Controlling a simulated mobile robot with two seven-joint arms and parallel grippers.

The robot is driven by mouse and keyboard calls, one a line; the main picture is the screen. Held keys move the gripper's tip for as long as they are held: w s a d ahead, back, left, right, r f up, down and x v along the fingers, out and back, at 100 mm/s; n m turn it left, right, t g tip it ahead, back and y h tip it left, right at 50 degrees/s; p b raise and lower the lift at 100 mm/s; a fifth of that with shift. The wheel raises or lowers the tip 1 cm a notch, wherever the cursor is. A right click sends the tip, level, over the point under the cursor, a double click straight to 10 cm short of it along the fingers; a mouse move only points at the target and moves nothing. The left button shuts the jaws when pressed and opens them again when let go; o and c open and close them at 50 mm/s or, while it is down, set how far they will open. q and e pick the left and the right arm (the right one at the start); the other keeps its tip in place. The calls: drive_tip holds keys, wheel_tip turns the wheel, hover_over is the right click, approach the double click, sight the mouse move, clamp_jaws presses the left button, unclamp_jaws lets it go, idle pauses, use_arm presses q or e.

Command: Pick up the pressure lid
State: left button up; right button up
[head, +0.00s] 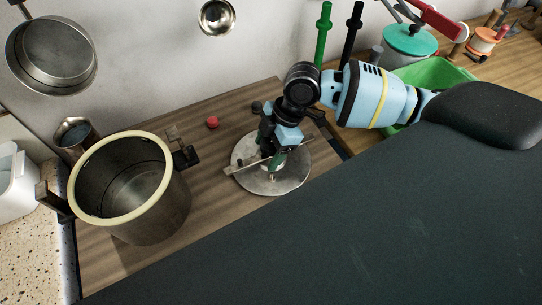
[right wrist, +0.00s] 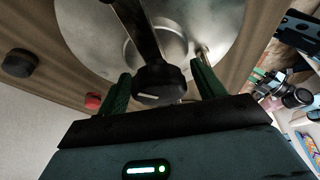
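The pressure lid (head: 288,178) is a round grey metal disc with a bar across its top. It lies flat on the wooden counter to the right of the pot. My right gripper (head: 273,161) points down over the lid's middle. In the right wrist view, the lid (right wrist: 88,28) fills the top, and a black knob (right wrist: 160,84) on its bar sits between the green fingers of my right gripper (right wrist: 162,86). The fingers are open, with visible gaps on both sides of the knob. In the head view the gripper hides part of the lid's middle. My left gripper is not in view.
An open metal pot (head: 165,212) with a cream rim ring and side handles stands left of the lid. A small red piece (head: 212,122) lies behind, on the wooden counter (head: 225,215). A green tub (head: 462,72) is at the back right. Pans hang on the wall.

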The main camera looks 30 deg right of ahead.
clamp_jaws()
drive_tip(key=shift+r, duration=0.1)
idle(0.4)
drive_tip(key=shift+r, duration=0.3)
wheel_tip(320, 180, up, 3)
drive_tip(key=shift+r, duration=0.1)
drive_tip(key=s+a+r, duration=0.1)
drive_tip(key=s+a, duration=0.2)
drive_tip(key=s, duration=1.2)
drive_tip(key=shift+s+a, duration=0.15)
drive_tip(key=shift+s, duration=0.2)
drive_tip(key=shift+w, duration=0.1)
